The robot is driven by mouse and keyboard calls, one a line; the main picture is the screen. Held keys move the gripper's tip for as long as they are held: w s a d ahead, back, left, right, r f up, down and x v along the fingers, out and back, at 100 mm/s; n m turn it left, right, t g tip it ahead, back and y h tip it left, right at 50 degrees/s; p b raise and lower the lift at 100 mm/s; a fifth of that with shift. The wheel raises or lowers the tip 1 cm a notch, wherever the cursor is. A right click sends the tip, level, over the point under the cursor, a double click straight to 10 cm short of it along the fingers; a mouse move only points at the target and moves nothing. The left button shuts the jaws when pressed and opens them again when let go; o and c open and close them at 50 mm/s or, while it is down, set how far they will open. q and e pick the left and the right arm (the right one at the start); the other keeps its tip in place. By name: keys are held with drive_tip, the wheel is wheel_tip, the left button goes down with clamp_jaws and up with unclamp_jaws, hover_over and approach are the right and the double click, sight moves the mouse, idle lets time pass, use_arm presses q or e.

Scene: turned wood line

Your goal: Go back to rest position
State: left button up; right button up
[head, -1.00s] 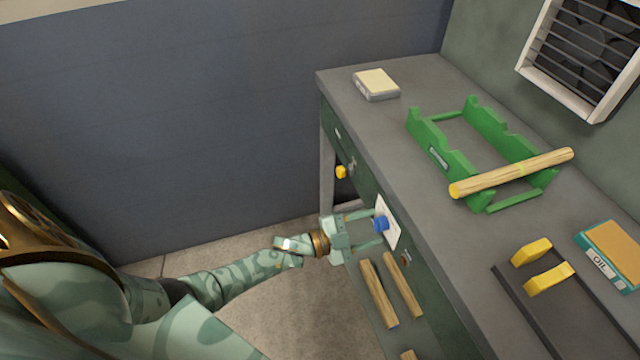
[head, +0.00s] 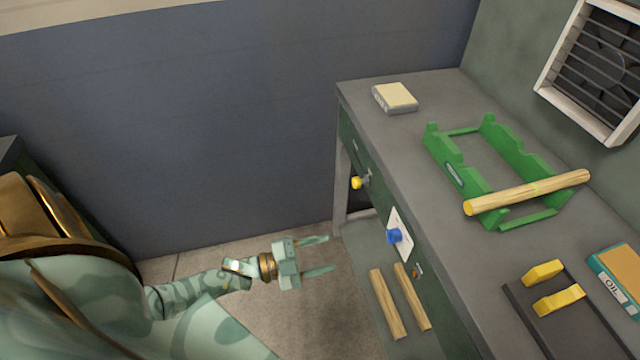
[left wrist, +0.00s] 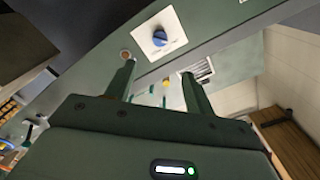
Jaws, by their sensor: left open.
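My left gripper (head: 318,256) is open and empty in the head view, to the left of the bench and apart from it. The blue knob (head: 394,236) sits on a white plate on the bench's front panel, a little right of the fingertips. In the left wrist view the two open fingers (left wrist: 158,82) point toward the front panel, and the blue knob (left wrist: 159,39) shows beyond them with nothing touching it. My right gripper is in neither view.
The grey bench (head: 400,138) carries a green rack (head: 470,187) with a turned wood rod (head: 530,191) across it. A yellow knob (head: 357,183) sits on the front panel. Two rods (head: 388,303) lie on the lower shelf. Floor left of the bench is clear.

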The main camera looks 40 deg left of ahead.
use_arm(q)
drive_tip(key=s+a+f+n+g+y, duration=0.25)
drive_tip(key=s+f+y, duration=0.2)
drive_tip(key=f, duration=0.35)
drive_tip(key=s+a+f+n+g+y, duration=0.25)
drive_tip(key=s+a+f+n, duration=0.2)
drive_tip(key=f, duration=0.25)
drive_tip(key=s+a+f+n+g+y, duration=0.2)
drive_tip(key=s+f+y, duration=0.25)
drive_tip(key=f, duration=0.35)
drive_tip(key=s+d+f+n+g, duration=0.1)
drive_tip(key=s+d+f+g, duration=0.1)
drive_tip(key=s, duration=0.7)
drive_tip(key=s+d+f+n+g, duration=0.1)
drive_tip(key=s+d, duration=0.3)
drive_tip(key=s, duration=0.4)
drive_tip(key=s+d+f+n+g, duration=0.1)
drive_tip(key=s+d+f+g, duration=0.2)
drive_tip(key=s, duration=0.6)
drive_tip(key=shift+s+f+n+g, duration=0.35)
drive_tip(key=shift+f+g, duration=0.15)
drive_tip(key=shift+f, duration=0.1)
